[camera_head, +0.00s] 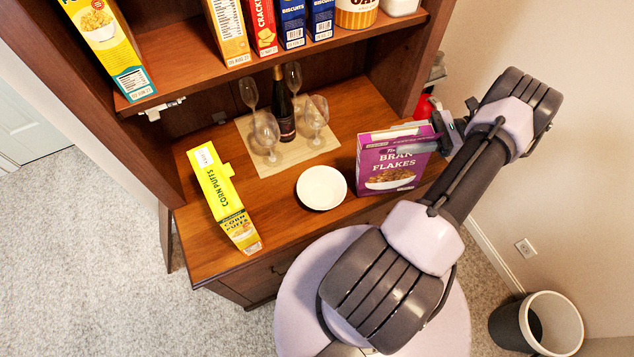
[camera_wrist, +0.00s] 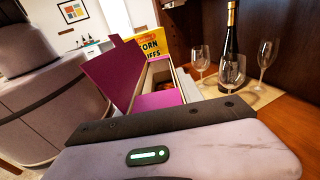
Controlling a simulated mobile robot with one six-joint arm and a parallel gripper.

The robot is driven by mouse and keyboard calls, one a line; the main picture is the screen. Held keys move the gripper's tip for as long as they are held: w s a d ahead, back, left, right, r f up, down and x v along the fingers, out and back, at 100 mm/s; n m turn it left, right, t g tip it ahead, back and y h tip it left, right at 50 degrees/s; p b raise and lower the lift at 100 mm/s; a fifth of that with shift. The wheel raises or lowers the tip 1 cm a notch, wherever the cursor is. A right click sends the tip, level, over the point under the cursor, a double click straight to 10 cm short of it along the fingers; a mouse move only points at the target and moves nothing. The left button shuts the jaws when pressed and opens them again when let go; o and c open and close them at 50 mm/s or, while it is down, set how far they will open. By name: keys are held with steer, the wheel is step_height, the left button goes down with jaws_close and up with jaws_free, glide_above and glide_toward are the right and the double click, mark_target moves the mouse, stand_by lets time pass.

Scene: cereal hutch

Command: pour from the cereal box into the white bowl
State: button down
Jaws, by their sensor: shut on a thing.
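My gripper (camera_head: 436,132) is shut on the right side of a purple Bran Flakes box (camera_head: 388,172). The box is upright, at the right part of the wooden counter; I cannot tell whether its base touches the counter. In the wrist view the box's top is open, with a purple flap (camera_wrist: 110,75) folded out and brown contents partly showing inside. The white bowl (camera_head: 322,188) sits upright on the counter, just left of the purple box, and looks empty. I cannot make out the bowl in the wrist view.
A yellow Corn Puffs box (camera_head: 215,185) stands on the counter left of the bowl. Behind the bowl, a dark bottle (camera_head: 285,118) and several wine glasses (camera_head: 315,115) stand on a beige mat (camera_head: 262,160). A shelf (camera_head: 190,50) with boxes overhangs the back. Bare counter separates bowl and yellow box.

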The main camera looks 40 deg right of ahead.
mark_target(359, 152)
steer(key=shift+w+a+r+g+h+p, duration=0.35)
steer(key=shift+a+r+h+p, duration=0.1)
steer(key=shift+a+r+h, duration=0.1)
steer(key=shift+w+a+r+g+h+p, duration=0.25)
steer(key=shift+a+r+g+h+p, duration=0.1)
steer(key=shift+a+r+h+p, duration=0.15)
steer(key=shift+w+a+h, duration=0.25)
steer(key=shift+w+a+f+g+h, duration=0.15)
steer(key=shift+w+a+g+h, duration=0.3)
steer(key=shift+a+g+h, duration=0.25)
steer(key=shift+w+a+f, duration=0.2)
steer(key=shift+a, duration=0.15)
steer(key=shift+h+b, duration=0.3)
steer(key=shift+w+a+f+g+h+b, duration=0.2)
steer(key=shift+w+a+g+h+b, duration=0.15)
steer(key=shift+a, duration=0.25)
steer(key=shift+w+a+f+g+h+b, duration=0.5)
steer(key=shift+a+f+h+b, duration=0.35)
steer(key=shift+f+b, duration=0.5)
steer(key=shift+w+a+f+g+h+b, duration=0.4)
steer(key=shift+a+f+g+h+b, duration=0.2)
steer(key=shift+f+h+b, duration=0.7)
steer(key=shift+w+a+f+g+h+b, duration=0.5)
steer(key=shift+a+f+h+b, duration=0.2)
steer(key=shift+f+b, duration=0.7)
